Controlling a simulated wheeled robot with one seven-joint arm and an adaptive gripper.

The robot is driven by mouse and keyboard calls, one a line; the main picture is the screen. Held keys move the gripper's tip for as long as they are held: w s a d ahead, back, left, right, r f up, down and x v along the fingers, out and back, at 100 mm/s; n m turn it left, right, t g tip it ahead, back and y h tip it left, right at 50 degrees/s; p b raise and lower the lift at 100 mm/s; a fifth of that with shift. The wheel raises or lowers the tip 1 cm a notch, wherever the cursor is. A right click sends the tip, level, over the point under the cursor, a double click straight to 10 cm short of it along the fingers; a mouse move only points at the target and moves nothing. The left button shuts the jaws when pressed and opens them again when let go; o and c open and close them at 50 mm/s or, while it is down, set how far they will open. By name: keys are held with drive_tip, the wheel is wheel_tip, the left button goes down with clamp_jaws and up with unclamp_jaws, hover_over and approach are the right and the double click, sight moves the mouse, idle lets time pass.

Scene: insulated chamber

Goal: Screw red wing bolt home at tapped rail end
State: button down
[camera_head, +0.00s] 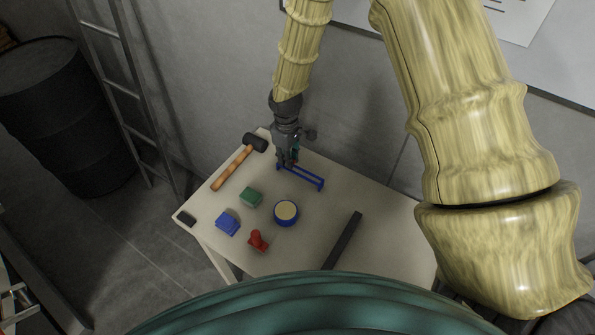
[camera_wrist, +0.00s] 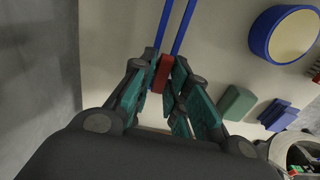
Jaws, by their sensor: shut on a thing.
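The red wing bolt (camera_wrist: 163,70) is between my fingertips in the wrist view, at the near end of the blue rail (camera_wrist: 183,30). My gripper (camera_wrist: 161,76) is shut on it, with a finger on each side. How deep its thread sits is hidden. In the head view, my gripper (camera_head: 287,162) points down at the far left end of the blue rail (camera_head: 305,178), which lies on the table as a narrow frame with two long bars. The bolt cannot be made out there.
The wall stands close behind.

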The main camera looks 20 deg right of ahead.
drive_tip(key=shift+r+p, duration=1.3)
drive_tip(key=shift+r, duration=0.85)
